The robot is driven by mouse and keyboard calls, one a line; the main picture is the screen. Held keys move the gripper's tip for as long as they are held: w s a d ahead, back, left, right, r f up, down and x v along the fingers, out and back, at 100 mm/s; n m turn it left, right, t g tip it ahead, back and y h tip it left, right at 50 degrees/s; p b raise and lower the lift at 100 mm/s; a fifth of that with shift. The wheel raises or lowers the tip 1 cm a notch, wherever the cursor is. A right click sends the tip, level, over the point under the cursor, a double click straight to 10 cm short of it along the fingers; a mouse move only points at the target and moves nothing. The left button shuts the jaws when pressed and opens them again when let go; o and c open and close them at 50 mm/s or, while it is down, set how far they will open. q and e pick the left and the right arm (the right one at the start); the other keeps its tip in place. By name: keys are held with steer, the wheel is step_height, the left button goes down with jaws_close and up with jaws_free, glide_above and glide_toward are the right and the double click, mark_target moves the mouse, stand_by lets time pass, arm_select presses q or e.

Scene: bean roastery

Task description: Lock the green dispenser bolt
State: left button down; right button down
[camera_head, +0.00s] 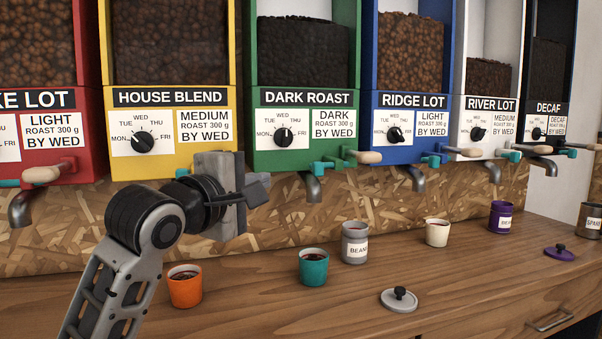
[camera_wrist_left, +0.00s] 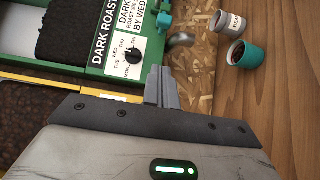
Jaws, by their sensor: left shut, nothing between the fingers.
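The green dispenser (camera_head: 293,147), labelled DARK ROAST, stands in the middle of the row in the head view. A small teal-ended bolt (camera_head: 323,167) sticks out low on its front, beside the spout (camera_head: 313,188) and a wooden handle (camera_head: 369,157). Whether it is locked I cannot tell. The dispenser (camera_wrist_left: 112,67) also shows in the left wrist view, with a teal piece (camera_wrist_left: 165,22) near the spout. My left gripper (camera_head: 258,186) is shut and empty, left of the bolt and apart from it, in front of the yellow-green boundary. My right gripper is out of view.
The yellow dispenser (camera_head: 218,90) is behind my left gripper; the blue one (camera_head: 377,117) is to the right. On the counter (camera_head: 330,318) stand an orange cup (camera_head: 185,291), a teal cup (camera_head: 313,271), a grey canister (camera_head: 355,247) and a grey lid (camera_head: 399,301).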

mark_target(312, 169)
arm_select(q)
steer(key=w+d, duration=0.7)
steer(key=shift+w+p, duration=0.1)
steer(key=shift+p, duration=0.25)
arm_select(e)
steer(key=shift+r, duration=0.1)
arm_select(q)
steer(key=shift+a, duration=0.1)
